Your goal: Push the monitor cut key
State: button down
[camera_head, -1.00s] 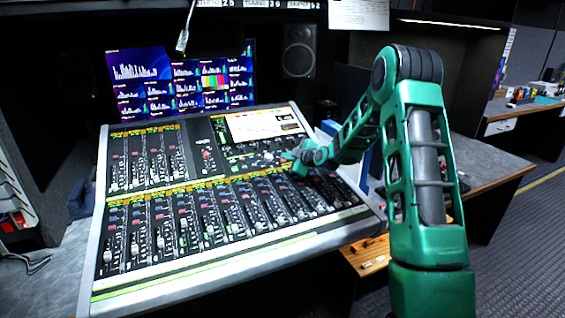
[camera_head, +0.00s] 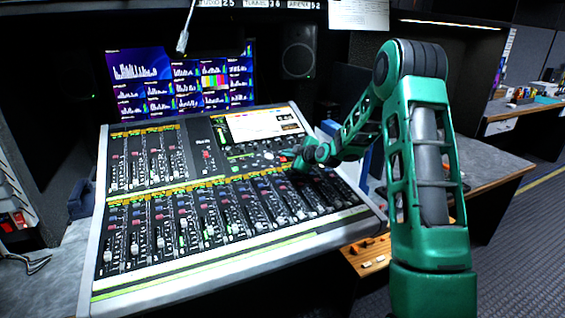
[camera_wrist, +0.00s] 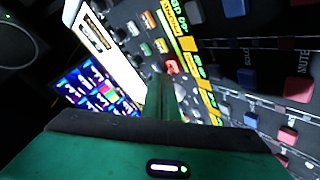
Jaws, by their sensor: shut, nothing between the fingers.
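The mixing console (camera_head: 118,232) fills the middle of the head view. My gripper (camera_head: 288,154) is shut and empty over the console's upper right section, just below its small bright screen (camera_head: 262,126). In the wrist view my shut green gripper (camera_wrist: 158,80) points at a small block of coloured keys. I cannot read which key is the monitor cut key. I cannot tell whether the fingertip touches any key.
A blue video monitor (camera_head: 185,85) and a dark speaker (camera_head: 299,51) stand behind the console. A grey desk (camera_head: 487,168) lies to the right behind my arm.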

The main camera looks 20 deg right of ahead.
jog(key=r, duration=0.1)
jog(key=s+r, duration=0.1)
jog(key=r, duration=0.1)
jog(key=s+r, duration=0.1)
jog(key=shift+r, duration=0.3)
dwell(0.5)
jog(key=s+m+g+h, duration=0.1)
jog(key=s+m+g, duration=0.5)
jog(key=s, duration=2.3)
jog(key=s+a+r+m+g+h, duration=0.1)
jog(key=s+m+g, duration=0.6)
jog(key=s, duration=2.2)
jog(key=m, duration=0.5)
jog(key=shift+s+a+g, duration=0.25)
jog(key=shift+s+g, duration=0.05)
jog(key=shift+s, duration=0.1)
